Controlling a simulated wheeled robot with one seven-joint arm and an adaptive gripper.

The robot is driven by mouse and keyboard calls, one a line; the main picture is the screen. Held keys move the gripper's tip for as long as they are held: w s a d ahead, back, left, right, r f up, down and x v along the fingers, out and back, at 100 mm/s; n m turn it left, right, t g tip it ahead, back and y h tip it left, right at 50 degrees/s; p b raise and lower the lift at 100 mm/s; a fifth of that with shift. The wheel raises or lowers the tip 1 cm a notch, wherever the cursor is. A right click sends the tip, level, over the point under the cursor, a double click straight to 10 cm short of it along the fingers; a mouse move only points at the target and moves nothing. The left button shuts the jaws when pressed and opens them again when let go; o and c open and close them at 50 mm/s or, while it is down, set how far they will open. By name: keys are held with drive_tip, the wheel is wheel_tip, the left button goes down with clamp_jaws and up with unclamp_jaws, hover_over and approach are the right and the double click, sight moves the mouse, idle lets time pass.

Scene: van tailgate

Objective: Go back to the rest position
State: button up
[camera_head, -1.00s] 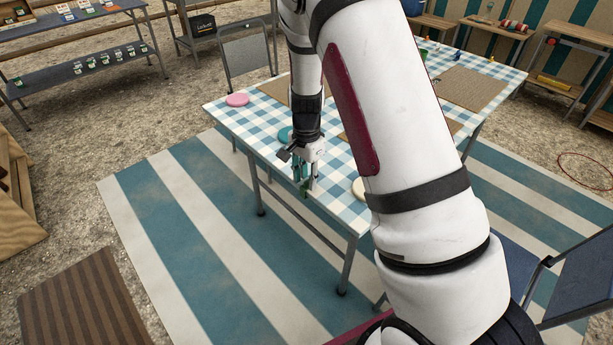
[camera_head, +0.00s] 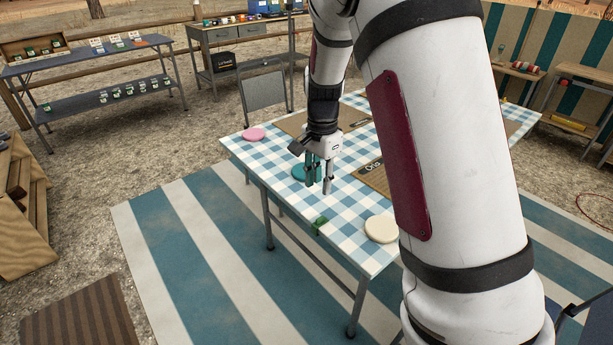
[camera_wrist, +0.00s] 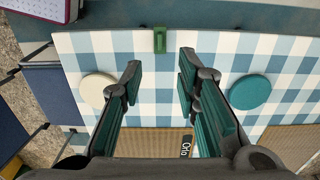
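My gripper (camera_head: 320,188) hangs over the table near its front edge, fingers pointing down. In the wrist view my gripper (camera_wrist: 160,72) is open, with nothing between its fingers. A small green clip (camera_head: 320,225) sits on the front edge of the table with the blue-and-white checked cloth (camera_head: 280,190). The clip (camera_wrist: 160,40) also shows in the wrist view, beyond the fingertips and apart from them. My arm hides part of the table's right side.
On the cloth are a cream disc (camera_head: 381,228), a teal disc (camera_head: 299,173), a pink disc (camera_head: 253,134) and woven mats (camera_head: 371,178). A folding chair (camera_head: 264,92) stands behind the table. Striped rug (camera_head: 190,240) lies clear in front. A wooden shelf (camera_head: 20,215) is at the left.

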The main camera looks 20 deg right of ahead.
drive_tip(key=s+a+r+n+t+y+p, duration=0.1)
drive_tip(key=s+a+r+n+p, duration=0.3)
drive_tip(key=s+r, duration=0.8)
drive_tip(key=s+a+r+n+t+p, duration=0.2)
drive_tip(key=s+r+n+p, duration=0.3)
drive_tip(key=s+r, duration=0.65)
drive_tip(key=s+r+n+t+h+p, duration=0.1)
drive_tip(key=s+r+n, duration=0.2)
drive_tip(key=s, duration=0.7)
drive_tip(key=shift+s+r+n, duration=0.35)
drive_tip(key=shift+s+n, duration=0.05)
drive_tip(key=shift+n, duration=0.8)
